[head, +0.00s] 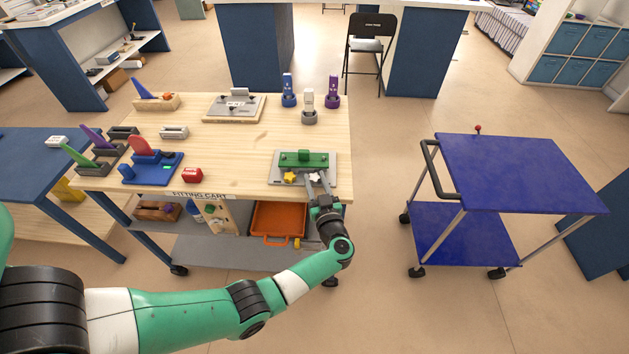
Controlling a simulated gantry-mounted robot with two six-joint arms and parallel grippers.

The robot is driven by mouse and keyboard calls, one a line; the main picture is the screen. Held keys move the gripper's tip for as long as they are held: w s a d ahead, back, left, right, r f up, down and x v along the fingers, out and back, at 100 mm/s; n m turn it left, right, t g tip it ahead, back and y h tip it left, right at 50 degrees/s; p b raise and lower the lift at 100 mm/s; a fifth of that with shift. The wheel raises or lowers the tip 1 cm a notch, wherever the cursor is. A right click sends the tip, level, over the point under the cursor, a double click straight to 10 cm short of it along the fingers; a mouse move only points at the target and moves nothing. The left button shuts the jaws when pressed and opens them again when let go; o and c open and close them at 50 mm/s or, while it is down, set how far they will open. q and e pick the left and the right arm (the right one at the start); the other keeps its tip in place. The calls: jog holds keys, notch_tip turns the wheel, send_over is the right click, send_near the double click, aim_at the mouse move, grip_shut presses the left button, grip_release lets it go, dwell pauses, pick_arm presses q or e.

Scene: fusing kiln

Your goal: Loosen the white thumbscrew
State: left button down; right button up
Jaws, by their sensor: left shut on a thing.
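The white thumbscrew (314,176) is a small star-shaped knob at the front right of a grey plate (278,164) on the wooden cart top. My left gripper (317,180) reaches in from the front and is shut on the white thumbscrew, its fingers hiding part of it. A yellow star-shaped thumbscrew (290,177) sits to its left on the same plate. A green block (304,159) lies behind both screws. My right gripper is not in view.
A blue trolley (520,172) is to the right, with clear floor between.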

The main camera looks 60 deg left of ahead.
pick_arm(q)
jog(key=shift+f+g, duration=0.1)
jog(key=shift+g, duration=0.2)
jog(key=shift+c, duration=2.2)
grip_release()
jog(key=shift+d, duration=0.3)
jog(key=s+d+p, duration=0.2)
jog(key=d+p, duration=0.1)
jog(key=d, duration=0.8)
